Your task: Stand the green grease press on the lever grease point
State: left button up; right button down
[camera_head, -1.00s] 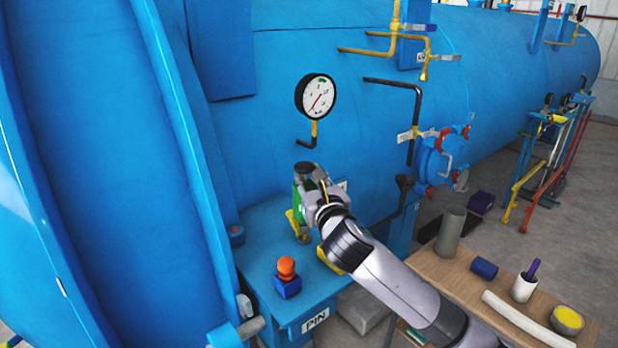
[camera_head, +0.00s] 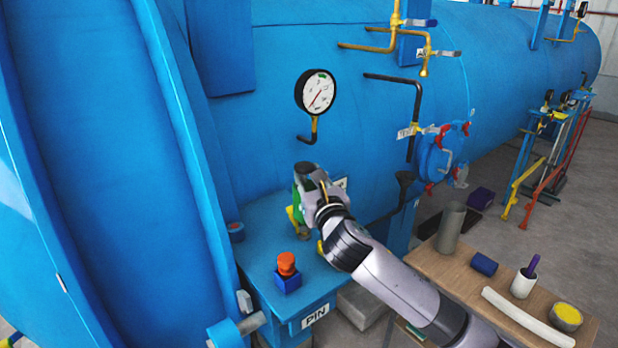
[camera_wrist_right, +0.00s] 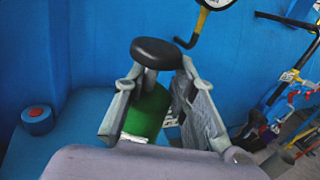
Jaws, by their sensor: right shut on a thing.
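The green grease press (camera_wrist_right: 147,112) has a dark round cap and stands about upright between the fingers of my right gripper (camera_wrist_right: 160,95) in the wrist view. In the head view the press (camera_head: 298,200) shows only partly beside my right gripper (camera_head: 313,190), which is shut on it. It is over the blue shelf (camera_head: 255,242) on the autoclave's side. A yellow and brass fitting (camera_head: 297,222) shows just below the press. I cannot tell whether the press touches it, and the lever grease point is not clearly seen. My left gripper is not in view.
An orange-red knob on a blue block (camera_head: 287,272) stands on the shelf, left of my arm. A pressure gauge (camera_head: 315,92) hangs on the blue vessel above. A wooden table (camera_head: 440,272) at the right holds a grey cylinder (camera_head: 450,228), a white cup (camera_head: 523,285) and other items.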

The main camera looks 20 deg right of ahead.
jog(key=shift+f+b, duration=0.4)
jog(key=shift+f, duration=0.35)
jog(key=c, duration=1.3)
grip_release()
jog(key=shift+o, duration=0.3)
jog(key=shift+f, duration=0.15)
jog(key=s, duration=1.2)
jog(key=shift+a, duration=0.2)
